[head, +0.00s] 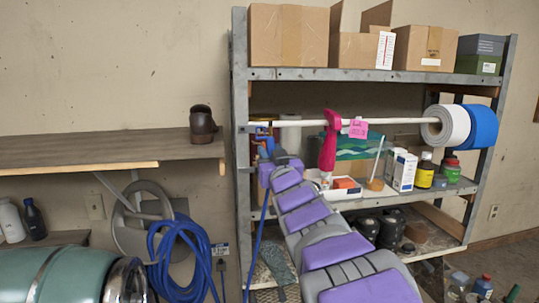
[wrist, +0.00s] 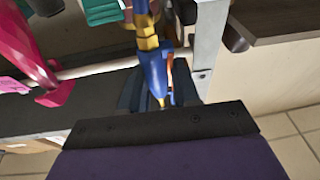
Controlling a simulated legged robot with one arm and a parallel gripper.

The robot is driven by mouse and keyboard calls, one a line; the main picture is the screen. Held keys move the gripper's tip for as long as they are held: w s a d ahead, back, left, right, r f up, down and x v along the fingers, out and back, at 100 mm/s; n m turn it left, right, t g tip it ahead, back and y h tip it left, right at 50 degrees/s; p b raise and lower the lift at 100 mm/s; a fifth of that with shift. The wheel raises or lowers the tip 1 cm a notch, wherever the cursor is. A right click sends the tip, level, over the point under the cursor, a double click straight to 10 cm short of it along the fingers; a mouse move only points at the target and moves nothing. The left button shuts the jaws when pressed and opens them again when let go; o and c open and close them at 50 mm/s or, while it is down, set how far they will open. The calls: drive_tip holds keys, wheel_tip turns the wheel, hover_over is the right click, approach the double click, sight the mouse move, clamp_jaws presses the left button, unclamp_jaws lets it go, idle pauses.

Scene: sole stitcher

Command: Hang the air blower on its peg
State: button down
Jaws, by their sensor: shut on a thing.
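The air blower (wrist: 154,72) is blue with brass and orange parts. It is between the dark fingers of my gripper (wrist: 158,90) in the wrist view. In the head view the blower (head: 264,138) is small, at the left end of the shelving rack, and my gripper (head: 275,157) is shut on it. A blue hose (head: 256,235) hangs below it. A white rod (head: 290,123) crosses the rack close to the blower; I cannot tell whether they touch. A pink tool (head: 329,140) hangs from the rod. I cannot pick out the blower's peg for certain.
The metal rack post (head: 240,110) stands close left of my gripper. A wooden shelf (head: 110,148) with a brown cup (head: 203,125) is further left. Paper rolls (head: 446,126), bottles and boxes fill the rack's right. A coiled blue hose (head: 180,255) hangs on the wall.

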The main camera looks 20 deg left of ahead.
idle(0.4)
drive_tip(key=c, duration=0.7)
unclamp_jaws()
drive_tip(key=shift+c, duration=0.2)
drive_tip(key=o, duration=0.3)
drive_tip(key=shift+s, duration=0.1)
drive_tip(key=r+b+v, duration=0.1)
drive_tip(key=r+v, duration=0.1)
drive_tip(key=v, duration=0.7)
drive_tip(key=shift+s+b, duration=0.35)
drive_tip(key=shift+s, duration=0.3)
